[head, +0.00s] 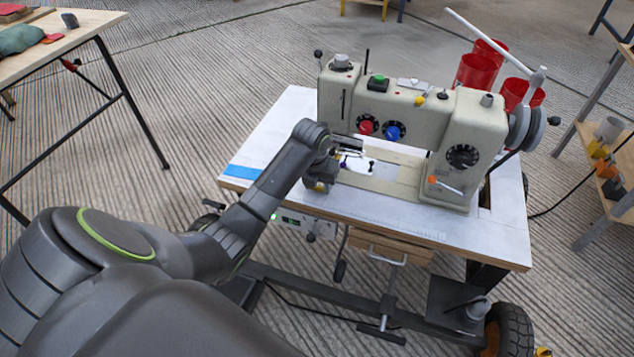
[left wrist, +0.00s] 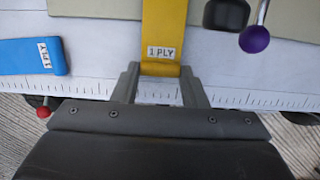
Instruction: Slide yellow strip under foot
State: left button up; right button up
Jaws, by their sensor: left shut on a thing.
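The yellow strip (left wrist: 165,25), labelled "1 PLY", runs from the top of the left wrist view down to my left gripper (left wrist: 159,72). The fingers are shut on its near end, one on each side. In the head view my left gripper (head: 322,178) is at the table, beside the left end of the sewing machine (head: 400,115), with a bit of yellow below it. The arm partly covers the needle area, so I cannot tell where the strip's far end lies relative to the foot. My right gripper is not in view.
A lever with a purple ball (left wrist: 254,39) and a dark rounded part stand right of the yellow strip. Red spools (head: 475,72) stand behind the machine.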

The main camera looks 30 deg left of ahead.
pick_arm(q)
jog(key=o, duration=0.9)
jog(key=shift+c, duration=0.2)
jog(key=a+p+v, duration=0.1)
jog(key=p+v, duration=0.7)
jog(key=v, duration=0.9)
jog(key=shift+d+r, duration=0.2)
jog(key=shift+d, duration=0.25)
